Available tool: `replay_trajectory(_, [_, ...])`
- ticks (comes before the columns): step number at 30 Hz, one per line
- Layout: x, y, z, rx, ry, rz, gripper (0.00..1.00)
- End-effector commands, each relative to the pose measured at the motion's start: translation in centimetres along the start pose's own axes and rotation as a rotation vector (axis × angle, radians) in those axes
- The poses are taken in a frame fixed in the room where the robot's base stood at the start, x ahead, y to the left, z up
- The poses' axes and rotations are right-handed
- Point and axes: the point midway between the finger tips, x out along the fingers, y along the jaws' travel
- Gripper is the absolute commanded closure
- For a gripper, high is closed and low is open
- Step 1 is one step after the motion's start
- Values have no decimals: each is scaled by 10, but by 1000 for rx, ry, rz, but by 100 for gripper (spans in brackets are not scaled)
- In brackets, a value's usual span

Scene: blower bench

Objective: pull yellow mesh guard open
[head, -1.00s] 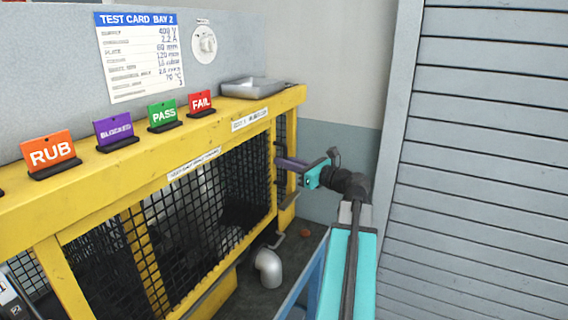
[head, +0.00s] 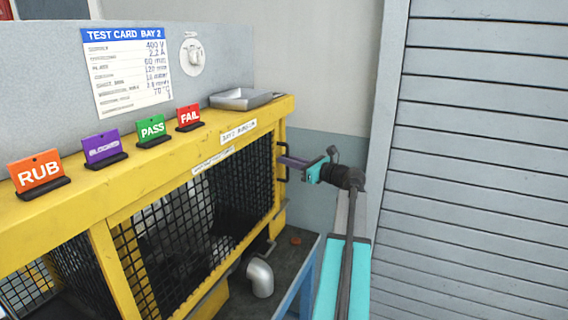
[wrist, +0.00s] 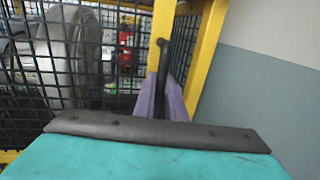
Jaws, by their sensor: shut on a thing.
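The yellow mesh guard (head: 190,222) is a yellow-framed black mesh panel on the front of the yellow bench enclosure. A black bar handle (wrist: 162,58) stands upright at its right edge. My gripper (head: 284,162) reaches in from the right and is shut on this handle. In the wrist view, its purple fingers (wrist: 161,98) lie on both sides of the handle, and the dark edge of my gripper body hides their bases. Right of the handle, more mesh and a yellow post (wrist: 207,45) show. I cannot tell how far the guard stands from its frame.
Sign cards, including RUB (head: 40,174) and FAIL (head: 189,118), and a grey tray (head: 242,99) stand on the bench top. A grey pipe elbow (head: 260,278) sits below the guard on a dark surface. A slatted shutter (head: 480,170) is at the right.

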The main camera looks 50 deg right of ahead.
Motion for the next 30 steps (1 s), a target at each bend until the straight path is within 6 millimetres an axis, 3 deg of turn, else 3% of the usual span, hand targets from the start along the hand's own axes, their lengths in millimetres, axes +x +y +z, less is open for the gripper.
replay_trajectory(9, [6,-31,2,1,-4,-1,100])
replay_trajectory(22, [6,-34,2,1,-4,-1,100])
replay_trajectory(23, [6,-34,2,1,-4,-1,84])
replay_trajectory(24, [6,-34,1,1,-4,-1,81])
replay_trajectory(30, [6,-34,1,1,-2,-1,81])
